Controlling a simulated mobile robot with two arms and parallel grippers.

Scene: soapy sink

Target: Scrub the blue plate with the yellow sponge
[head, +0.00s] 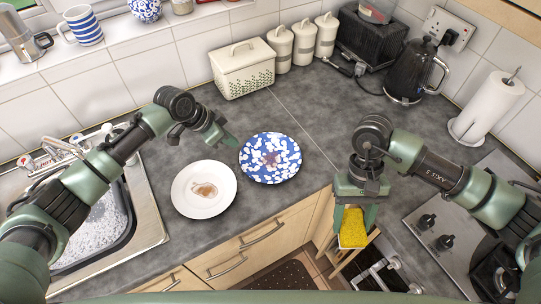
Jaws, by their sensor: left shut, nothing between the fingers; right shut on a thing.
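The blue plate (270,158), blue with white speckles and a brownish stain in its middle, lies on the grey counter near the middle of the head view. The yellow sponge (353,228) is held in my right gripper (354,222), which is shut on it. The sponge hangs in front of the counter's front edge, to the right of and nearer than the plate. My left gripper (232,142) is shut and empty, close to the upper left rim of the blue plate. I cannot tell whether it touches the rim.
A white plate (204,189) with a brown stain lies left of the blue plate. The soapy sink (99,226) is at the left. A cream bread bin (243,69), canisters (304,42) and a black kettle (416,70) stand at the back. The hob (447,236) is at the right.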

